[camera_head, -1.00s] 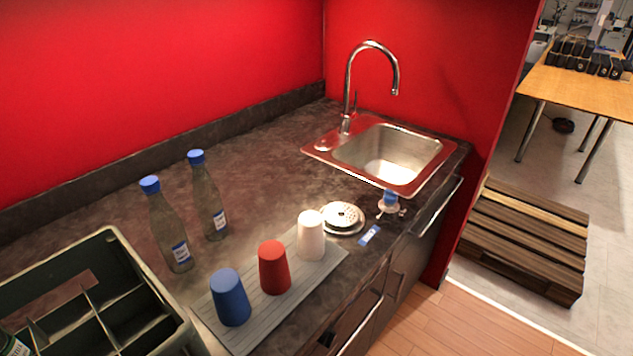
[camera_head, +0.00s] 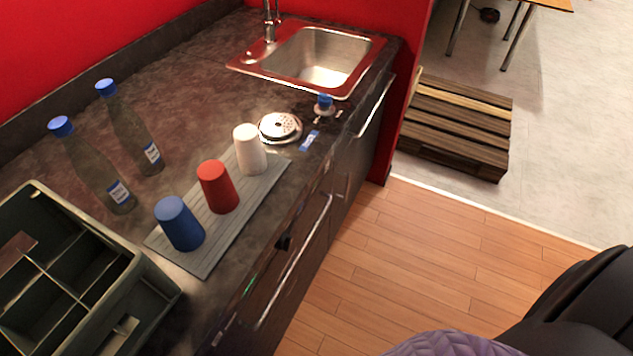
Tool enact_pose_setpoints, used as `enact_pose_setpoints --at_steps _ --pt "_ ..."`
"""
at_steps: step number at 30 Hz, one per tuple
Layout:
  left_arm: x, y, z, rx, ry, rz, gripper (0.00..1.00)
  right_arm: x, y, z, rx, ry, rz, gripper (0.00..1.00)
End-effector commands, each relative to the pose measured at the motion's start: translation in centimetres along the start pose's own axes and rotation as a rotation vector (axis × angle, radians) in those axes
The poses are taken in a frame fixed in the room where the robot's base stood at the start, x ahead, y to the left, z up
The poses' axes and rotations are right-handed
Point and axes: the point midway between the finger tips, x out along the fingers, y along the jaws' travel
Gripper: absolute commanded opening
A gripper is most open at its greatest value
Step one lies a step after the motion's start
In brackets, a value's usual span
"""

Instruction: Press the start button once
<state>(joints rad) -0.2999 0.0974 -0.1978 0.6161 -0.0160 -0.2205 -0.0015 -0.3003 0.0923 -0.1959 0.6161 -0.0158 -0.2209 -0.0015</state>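I cannot make out a start button or a laser marker in this view. A small metal fitting with a blue cap (camera_head: 324,104) stands on the worktop's front edge, near the sink's front corner. A small blue-and-white label (camera_head: 309,141) lies beside it. A round silver disc with holes (camera_head: 280,127) sits to the left of the label. Neither of my grippers is in view.
A dark worktop (camera_head: 210,80) holds a sink (camera_head: 318,57), two blue-capped bottles (camera_head: 93,172) (camera_head: 133,133), and blue (camera_head: 180,225), red (camera_head: 218,187) and white (camera_head: 250,150) cups on a grey mat (camera_head: 207,258). A divided crate (camera_head: 115,285) is at left. Floor (camera_head: 430,250) is open; a pallet (camera_head: 458,122) stands beyond.

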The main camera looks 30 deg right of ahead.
Motion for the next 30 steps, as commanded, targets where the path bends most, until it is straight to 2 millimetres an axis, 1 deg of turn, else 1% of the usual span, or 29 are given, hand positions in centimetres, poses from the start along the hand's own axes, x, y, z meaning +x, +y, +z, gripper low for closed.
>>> enact_pose_setpoints --at_steps 1,2,3,5,6,8,9,11,21,30 --pt "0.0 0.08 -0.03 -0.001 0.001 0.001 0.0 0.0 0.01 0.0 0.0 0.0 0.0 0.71" --pt "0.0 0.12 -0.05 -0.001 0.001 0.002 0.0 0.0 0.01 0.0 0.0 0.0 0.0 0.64" --pt "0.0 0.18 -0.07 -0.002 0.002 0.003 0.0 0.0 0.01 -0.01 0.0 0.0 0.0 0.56" --pt "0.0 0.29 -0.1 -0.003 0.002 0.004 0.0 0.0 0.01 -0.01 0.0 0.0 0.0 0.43" --pt "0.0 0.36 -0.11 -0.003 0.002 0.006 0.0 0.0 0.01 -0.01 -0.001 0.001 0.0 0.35" --pt "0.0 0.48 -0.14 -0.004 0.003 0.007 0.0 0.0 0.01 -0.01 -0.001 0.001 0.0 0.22" --pt "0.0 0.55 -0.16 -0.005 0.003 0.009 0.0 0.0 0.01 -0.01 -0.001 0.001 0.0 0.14" --pt "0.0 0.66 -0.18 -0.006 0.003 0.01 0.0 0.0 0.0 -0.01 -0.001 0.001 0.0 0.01" --pt "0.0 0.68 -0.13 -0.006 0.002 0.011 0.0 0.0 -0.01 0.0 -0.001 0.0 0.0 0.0" --pt "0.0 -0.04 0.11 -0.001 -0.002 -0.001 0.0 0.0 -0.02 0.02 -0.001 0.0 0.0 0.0"
